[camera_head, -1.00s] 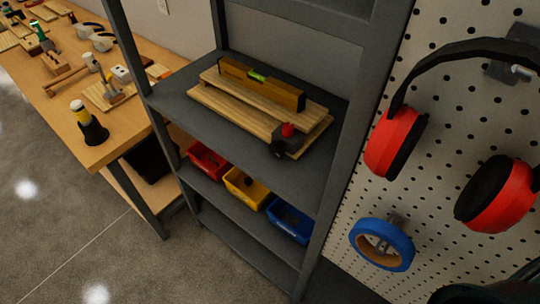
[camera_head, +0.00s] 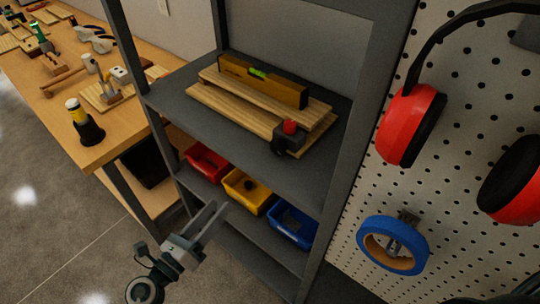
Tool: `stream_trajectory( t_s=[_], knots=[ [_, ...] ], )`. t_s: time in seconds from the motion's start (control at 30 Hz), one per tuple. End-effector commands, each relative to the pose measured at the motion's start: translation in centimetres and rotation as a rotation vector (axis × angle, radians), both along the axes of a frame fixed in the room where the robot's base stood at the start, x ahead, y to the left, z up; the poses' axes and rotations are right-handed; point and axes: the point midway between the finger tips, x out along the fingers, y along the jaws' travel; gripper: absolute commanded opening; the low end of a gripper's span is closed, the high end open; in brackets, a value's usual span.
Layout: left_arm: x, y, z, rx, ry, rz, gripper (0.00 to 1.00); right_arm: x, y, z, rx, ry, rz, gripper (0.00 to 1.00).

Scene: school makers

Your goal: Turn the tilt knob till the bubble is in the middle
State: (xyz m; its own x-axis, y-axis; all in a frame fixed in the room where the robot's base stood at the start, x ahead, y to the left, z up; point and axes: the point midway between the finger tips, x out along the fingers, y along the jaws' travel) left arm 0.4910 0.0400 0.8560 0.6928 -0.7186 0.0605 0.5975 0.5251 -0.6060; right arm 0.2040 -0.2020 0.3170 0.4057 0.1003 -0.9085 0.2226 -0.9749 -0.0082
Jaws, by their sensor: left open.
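A yellow spirit level (camera_head: 285,91) with a green vial (camera_head: 258,73) lies on a wooden tilt board (camera_head: 240,103) on the grey shelf. The bubble's place in the vial is too small to tell. The red tilt knob (camera_head: 290,127) sits on a black block (camera_head: 287,141) at the board's front right corner. My left gripper (camera_head: 215,218) is open and empty, in front of the shelf unit, below and left of the knob and clear of it. My right gripper does not show.
The grey shelf (camera_head: 190,117) has posts at its corners. Below it stand red (camera_head: 205,164), yellow (camera_head: 240,197) and blue (camera_head: 290,226) bins. A workbench (camera_head: 105,148) with tools is on the left. Red ear defenders (camera_head: 411,125) and blue tape (camera_head: 366,262) hang on the pegboard at right.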

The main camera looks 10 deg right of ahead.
Motion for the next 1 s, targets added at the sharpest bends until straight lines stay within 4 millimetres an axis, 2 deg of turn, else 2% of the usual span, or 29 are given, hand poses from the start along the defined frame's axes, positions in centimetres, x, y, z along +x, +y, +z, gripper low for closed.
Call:
stream_trajectory(
  t_s=[0.03, 0.2, 0.4, 0.63, 1.0],
  knots=[
    [-0.7, -0.6, 2.0, 0.077, -0.101, -0.025, 0.5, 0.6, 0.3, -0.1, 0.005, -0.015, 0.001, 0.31],
    [-3.3, -1.9, 7.5, 0.356, -0.415, -0.078, 0.5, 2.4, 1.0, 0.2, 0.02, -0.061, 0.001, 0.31],
    [-5.7, -2.0, 11.9, 0.631, -0.693, -0.079, 0.5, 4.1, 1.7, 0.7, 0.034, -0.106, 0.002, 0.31],
    [-6.9, -1.5, 13.9, 0.782, -0.826, -0.06, 0.5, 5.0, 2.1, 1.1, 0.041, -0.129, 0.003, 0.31],
    [-7.0, -1.5, 14.1, 0.798, -0.837, -0.057, 0.5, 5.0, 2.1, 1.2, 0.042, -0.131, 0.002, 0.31]
  ],
)
